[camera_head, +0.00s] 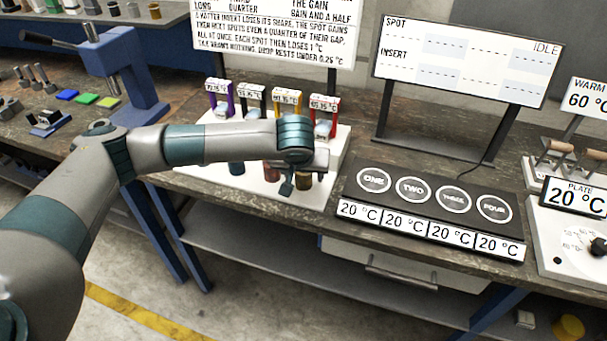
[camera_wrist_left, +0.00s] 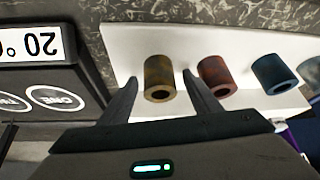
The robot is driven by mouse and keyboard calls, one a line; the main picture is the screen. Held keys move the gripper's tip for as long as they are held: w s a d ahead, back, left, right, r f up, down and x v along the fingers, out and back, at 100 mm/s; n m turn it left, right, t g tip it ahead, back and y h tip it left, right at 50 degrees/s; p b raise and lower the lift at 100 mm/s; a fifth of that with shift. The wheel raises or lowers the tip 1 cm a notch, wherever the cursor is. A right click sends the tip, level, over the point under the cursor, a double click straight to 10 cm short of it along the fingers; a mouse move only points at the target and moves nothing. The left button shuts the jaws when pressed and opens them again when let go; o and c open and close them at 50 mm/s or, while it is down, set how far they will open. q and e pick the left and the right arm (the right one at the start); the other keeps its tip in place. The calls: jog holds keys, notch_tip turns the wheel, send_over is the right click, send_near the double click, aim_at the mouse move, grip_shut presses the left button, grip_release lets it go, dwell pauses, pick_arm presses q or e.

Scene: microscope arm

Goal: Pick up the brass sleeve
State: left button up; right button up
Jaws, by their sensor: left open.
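The brass sleeve (camera_wrist_left: 159,79), a short olive-brown hollow cylinder, is on a white stand (camera_wrist_left: 130,42) in the left wrist view. In the head view the brass sleeve (camera_head: 303,184) shows just right of my left gripper (camera_head: 288,187), partly hidden. My left gripper (camera_wrist_left: 160,77) is open, with one finger on each side of the brass sleeve in the left wrist view. I cannot tell whether the fingers touch it. A reddish sleeve (camera_wrist_left: 214,76) is just beyond one finger. My right gripper is not in view.
A blue sleeve (camera_wrist_left: 274,74) and a grey one (camera_wrist_left: 310,74) continue the row. A black panel with numbered round spots (camera_head: 432,205) lies right of the stand. Coloured posts with temperature labels, such as the red one (camera_head: 324,104), rise behind. A blue press (camera_head: 125,75) stands left.

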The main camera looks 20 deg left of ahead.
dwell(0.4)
pick_arm(q)
jog(key=c, duration=1.4)
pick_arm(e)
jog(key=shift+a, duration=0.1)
pick_arm(q)
jog(key=shift+r, duration=0.1)
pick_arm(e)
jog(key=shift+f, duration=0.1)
